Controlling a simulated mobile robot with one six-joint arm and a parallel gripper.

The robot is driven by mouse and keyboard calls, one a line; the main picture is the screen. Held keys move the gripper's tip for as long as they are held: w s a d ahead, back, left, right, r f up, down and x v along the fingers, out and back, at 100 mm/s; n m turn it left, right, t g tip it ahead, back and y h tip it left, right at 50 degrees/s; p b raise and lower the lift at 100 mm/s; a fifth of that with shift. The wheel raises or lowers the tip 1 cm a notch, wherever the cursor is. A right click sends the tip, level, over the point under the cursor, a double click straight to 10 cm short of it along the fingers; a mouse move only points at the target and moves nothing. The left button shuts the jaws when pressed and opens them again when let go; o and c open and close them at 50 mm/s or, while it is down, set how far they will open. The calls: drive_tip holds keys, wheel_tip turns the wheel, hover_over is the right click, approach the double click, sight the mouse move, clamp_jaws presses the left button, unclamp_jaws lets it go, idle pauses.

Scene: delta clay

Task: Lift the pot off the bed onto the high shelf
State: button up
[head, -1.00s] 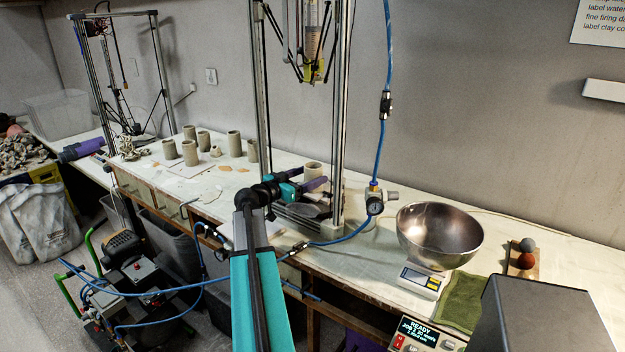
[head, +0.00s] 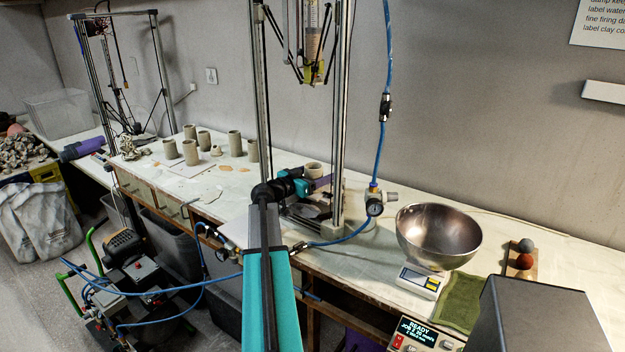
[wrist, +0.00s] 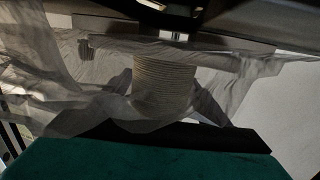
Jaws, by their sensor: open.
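The pot (head: 314,169) is a small grey-beige clay cylinder. It stands inside the metal printer frame, and its lower part is hidden behind my gripper in the head view. In the wrist view the ridged pot (wrist: 165,84) is in the middle, among a sheer, film-like grey layer. The bed is mostly hidden by my arm. A white wall shelf (head: 606,91) is at the upper right.
Upright posts (head: 340,120) of the printer frame stand close around my gripper, with a nozzle (head: 313,72) above. A blue hose (head: 381,140) and regulator (head: 375,207) are just right. A steel bowl (head: 438,236) sits farther right. Several clay cylinders (head: 235,144) stand left.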

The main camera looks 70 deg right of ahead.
drive_tip(key=shift+s+d, duration=0.15)
drive_tip(key=shift+d, duration=0.05)
idle(0.4)
drive_tip(key=c, duration=1.2)
drive_tip(key=shift+o, duration=0.2)
drive_tip(key=shift+r, duration=0.2)
